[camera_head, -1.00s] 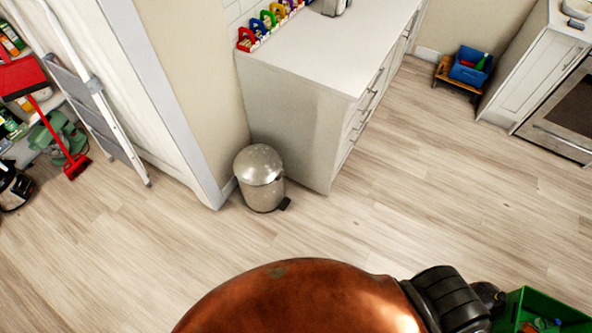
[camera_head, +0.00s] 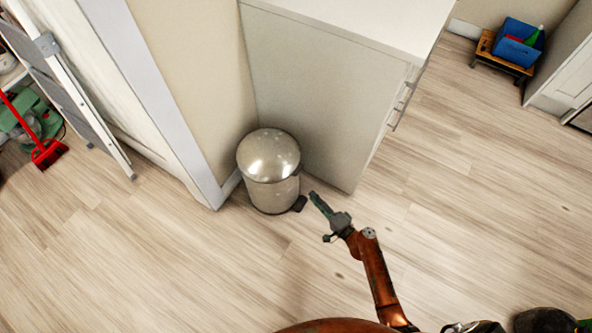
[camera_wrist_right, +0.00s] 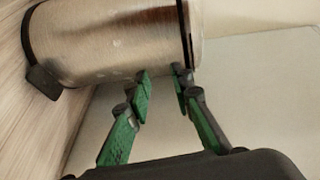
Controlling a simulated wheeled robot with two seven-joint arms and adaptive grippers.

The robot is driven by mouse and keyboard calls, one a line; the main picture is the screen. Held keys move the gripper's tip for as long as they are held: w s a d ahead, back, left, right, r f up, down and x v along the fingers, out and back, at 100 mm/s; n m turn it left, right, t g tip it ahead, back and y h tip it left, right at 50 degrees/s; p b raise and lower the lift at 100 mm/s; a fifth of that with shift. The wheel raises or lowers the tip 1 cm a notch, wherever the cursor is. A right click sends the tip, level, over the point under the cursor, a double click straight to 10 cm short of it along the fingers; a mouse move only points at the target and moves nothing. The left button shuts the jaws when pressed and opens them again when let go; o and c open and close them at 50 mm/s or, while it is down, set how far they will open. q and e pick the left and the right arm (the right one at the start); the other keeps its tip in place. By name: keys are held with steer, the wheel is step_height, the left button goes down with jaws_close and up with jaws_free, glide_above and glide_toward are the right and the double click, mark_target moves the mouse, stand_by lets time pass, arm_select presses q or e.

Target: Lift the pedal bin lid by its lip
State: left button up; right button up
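The pedal bin (camera_head: 272,192) is a brushed-metal cylinder standing upright on the floor. Its domed lid (camera_head: 268,153) looks closed, and a dark pedal (camera_head: 299,204) sticks out at its foot. My right gripper (camera_head: 314,197) shows just right of the bin in the head view. In the right wrist view the bin (camera_wrist_right: 110,40) lies sideways across the top. There the green fingers of my right gripper (camera_wrist_right: 162,82) are apart with nothing between them, close to the dark rim band (camera_wrist_right: 187,35). I cannot tell whether they touch it. My left gripper is not in view.
A pale cabinet (camera_head: 315,90) stands right behind the bin, and a wall corner (camera_head: 210,90) is at its left. A stepladder (camera_head: 75,95) leans farther left. A blue crate (camera_head: 517,50) on a small stool is at the back right. The floor in front is clear.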

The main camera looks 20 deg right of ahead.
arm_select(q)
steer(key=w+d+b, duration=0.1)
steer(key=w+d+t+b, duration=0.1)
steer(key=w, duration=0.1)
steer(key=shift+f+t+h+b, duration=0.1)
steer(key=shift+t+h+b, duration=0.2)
arm_select(e)
steer(key=w+a+r+m+t, duration=0.1)
steer(key=w+r, duration=0.3)
steer(key=w, duration=0.6)
steer(key=shift+w+a+t, duration=0.3)
steer(key=shift+a+t, duration=0.1)
steer(key=shift+c, duration=0.3)
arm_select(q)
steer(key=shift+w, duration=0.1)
arm_select(e)
jaws_close()
